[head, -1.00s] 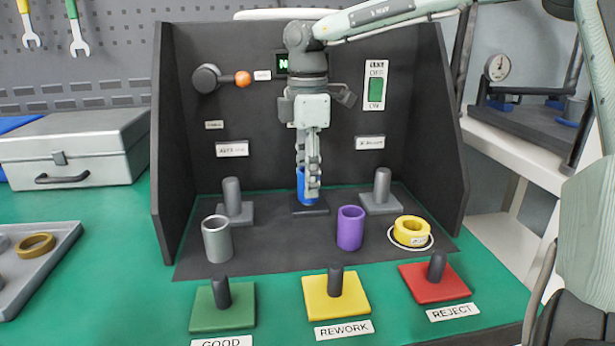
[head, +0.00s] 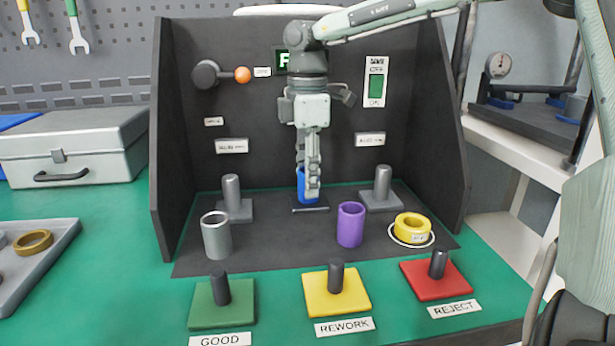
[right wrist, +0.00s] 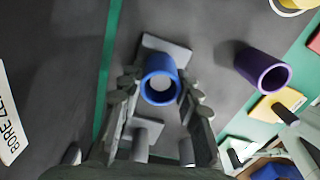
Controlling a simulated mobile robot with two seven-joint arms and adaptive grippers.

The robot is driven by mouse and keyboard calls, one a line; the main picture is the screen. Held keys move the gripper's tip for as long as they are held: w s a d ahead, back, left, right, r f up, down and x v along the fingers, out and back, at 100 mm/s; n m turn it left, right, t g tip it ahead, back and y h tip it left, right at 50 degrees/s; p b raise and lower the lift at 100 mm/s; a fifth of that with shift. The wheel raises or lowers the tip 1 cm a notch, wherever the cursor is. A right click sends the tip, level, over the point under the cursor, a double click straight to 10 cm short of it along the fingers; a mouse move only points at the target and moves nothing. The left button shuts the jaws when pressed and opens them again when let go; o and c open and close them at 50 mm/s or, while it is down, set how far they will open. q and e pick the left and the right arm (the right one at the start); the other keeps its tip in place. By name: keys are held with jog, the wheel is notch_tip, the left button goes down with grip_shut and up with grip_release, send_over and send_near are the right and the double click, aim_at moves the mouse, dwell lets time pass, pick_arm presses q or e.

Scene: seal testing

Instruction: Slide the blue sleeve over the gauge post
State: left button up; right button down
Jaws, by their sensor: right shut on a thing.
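The blue sleeve (head: 306,187) stands upright over the dark middle base plate (head: 322,208) of the test stand. My right gripper (head: 311,192) is shut on it from above, its fingers covering much of it in the head view. In the right wrist view the sleeve (right wrist: 149,91) shows its round opening between my fingers (right wrist: 160,98), with a paler grey patch inside. I cannot tell whether that is a post or the plate. Two grey posts on square bases stand at the left (head: 232,193) and right (head: 382,185) of the sleeve. My left gripper is not in view.
A grey sleeve (head: 216,238), a purple sleeve (head: 350,226) and a yellow ring (head: 412,228) are in front. Green (head: 205,313), yellow (head: 350,300) and red (head: 455,280) peg plates line the front edge. Dark panels (head: 205,110) enclose the back and sides.

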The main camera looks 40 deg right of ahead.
jog(key=shift+f+b, duration=0.1)
jog(key=shift+b, duration=0.2)
dwell(0.5)
jog(key=c, duration=1)
grip_release()
jog(key=shift+r+p, duration=2.6)
jog(key=shift+r, duration=1.95)
